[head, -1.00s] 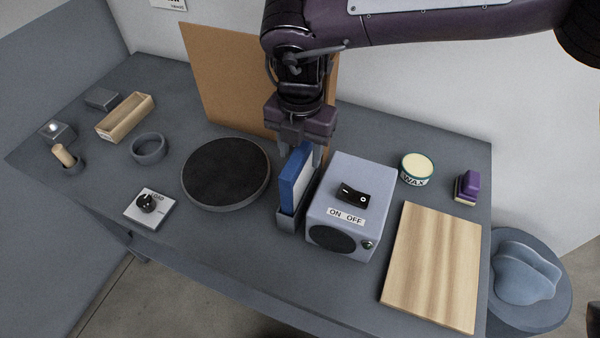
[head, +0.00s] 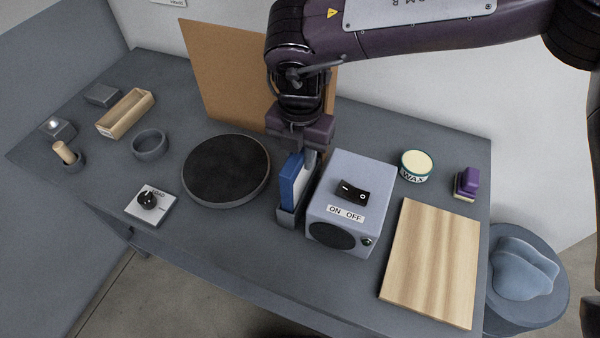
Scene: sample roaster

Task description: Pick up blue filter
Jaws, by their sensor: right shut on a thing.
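The blue filter (head: 289,181) is a thin upright slab with a blue face and a white side. Its lower end sits in a grey holder (head: 287,217) left of the grey box with the ON OFF switch. My right gripper (head: 304,158) comes down from above and is shut on the filter's upper part, with a finger along its right side. The other finger is partly hidden. My left gripper is not in view.
The ON OFF box (head: 340,238) stands close on the right of the filter. A round black plate (head: 226,168) lies to the left, and a brown board (head: 222,75) stands behind. A wax tin (head: 416,165) and a wooden board (head: 432,262) are at the right.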

